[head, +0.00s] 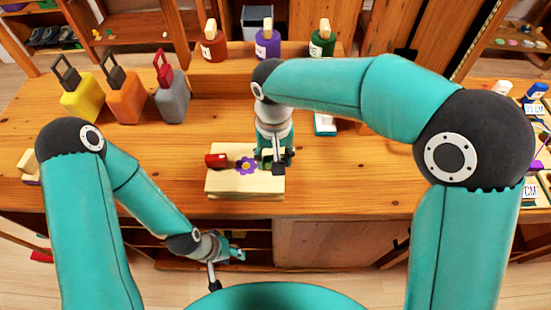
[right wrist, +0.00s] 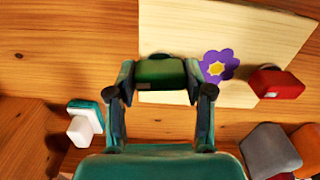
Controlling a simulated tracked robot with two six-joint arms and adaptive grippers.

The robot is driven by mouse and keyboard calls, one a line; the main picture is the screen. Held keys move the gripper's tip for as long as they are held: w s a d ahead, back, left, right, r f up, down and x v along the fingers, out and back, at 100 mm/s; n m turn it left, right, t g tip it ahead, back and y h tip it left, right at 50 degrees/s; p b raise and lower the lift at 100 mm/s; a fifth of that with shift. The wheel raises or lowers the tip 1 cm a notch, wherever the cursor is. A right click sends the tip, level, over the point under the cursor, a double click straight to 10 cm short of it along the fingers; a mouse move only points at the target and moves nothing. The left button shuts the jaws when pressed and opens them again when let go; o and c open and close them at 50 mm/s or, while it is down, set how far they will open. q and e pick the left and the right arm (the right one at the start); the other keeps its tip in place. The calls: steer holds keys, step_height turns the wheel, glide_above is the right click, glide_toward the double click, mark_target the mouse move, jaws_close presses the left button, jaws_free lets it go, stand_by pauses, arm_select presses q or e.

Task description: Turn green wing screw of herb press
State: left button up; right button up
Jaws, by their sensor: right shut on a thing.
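The herb press (head: 230,184) is a pale wooden board with a purple flower in the middle, lying flat on the table. Its green wing screw (right wrist: 160,72) is at one end, between the fingers of my right gripper (right wrist: 159,82), which is shut on it. In the head view my right gripper (head: 275,160) comes down over the right end of the press and mostly hides the green screw. A red wing screw (head: 216,160) sits at the left end, free. My left gripper (head: 228,268) is open and empty, below the table's front edge, away from the press.
Yellow (head: 80,103), orange (head: 125,103) and grey (head: 172,101) handled blocks stand at the back left. Red, purple and green bottles (head: 322,42) stand on a raised shelf behind.

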steer(key=shift+m, duration=1.2)
steer(key=shift+b, duration=0.3)
steer(key=o, duration=1.2)
steer(key=shift+c, duration=0.2)
step_height(320, 180, up, 12)
steer(key=shift+f, duration=0.1)
